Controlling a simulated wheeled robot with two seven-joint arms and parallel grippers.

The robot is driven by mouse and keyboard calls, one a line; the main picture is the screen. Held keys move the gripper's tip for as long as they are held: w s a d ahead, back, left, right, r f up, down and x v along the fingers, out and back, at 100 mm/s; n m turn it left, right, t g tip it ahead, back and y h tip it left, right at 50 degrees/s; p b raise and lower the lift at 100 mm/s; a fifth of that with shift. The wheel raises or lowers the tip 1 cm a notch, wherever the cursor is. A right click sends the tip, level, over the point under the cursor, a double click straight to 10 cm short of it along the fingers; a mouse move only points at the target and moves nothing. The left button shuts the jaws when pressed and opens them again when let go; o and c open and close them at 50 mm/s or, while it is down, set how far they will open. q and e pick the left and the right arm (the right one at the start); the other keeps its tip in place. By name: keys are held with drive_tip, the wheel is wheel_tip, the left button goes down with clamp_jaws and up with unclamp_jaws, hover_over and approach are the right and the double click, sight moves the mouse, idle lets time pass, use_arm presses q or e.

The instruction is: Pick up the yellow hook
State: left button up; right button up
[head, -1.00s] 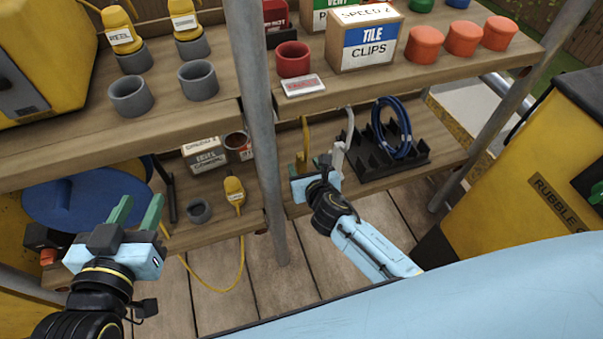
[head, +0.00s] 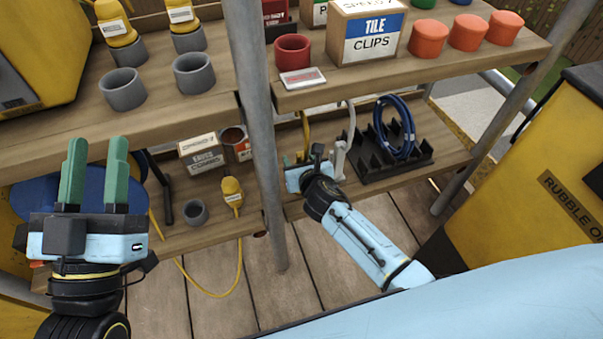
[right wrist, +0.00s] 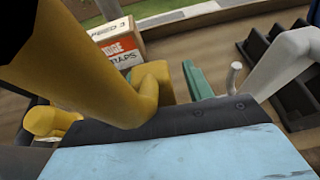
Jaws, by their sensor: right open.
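The yellow hook (head: 306,130) shows as a thin upright piece on the lower shelf, left of a pale grey hook (head: 341,150). Its lower part is hidden behind my right gripper (head: 297,166). In the right wrist view the yellow hook (right wrist: 85,65) is large, slants across the left side and passes in front of the gripper. One green finger shows right of its curved end; the other finger is hidden. My right gripper is open, and I cannot tell whether the hook lies between its fingers. My left gripper (head: 95,165) is open and empty at the left, fingers up.
A black rack (head: 390,165) with a blue coil (head: 398,128) stands right of the hooks. A metal post (head: 255,130) rises left of my right gripper. The upper shelf (head: 420,75) overhangs. A white box (head: 202,154) and a grey cup (head: 195,212) sit on the left lower shelf.

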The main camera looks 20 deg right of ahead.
drive_tip(key=shift+c, duration=0.3)
clamp_jaws()
drive_tip(key=shift+r, duration=0.1)
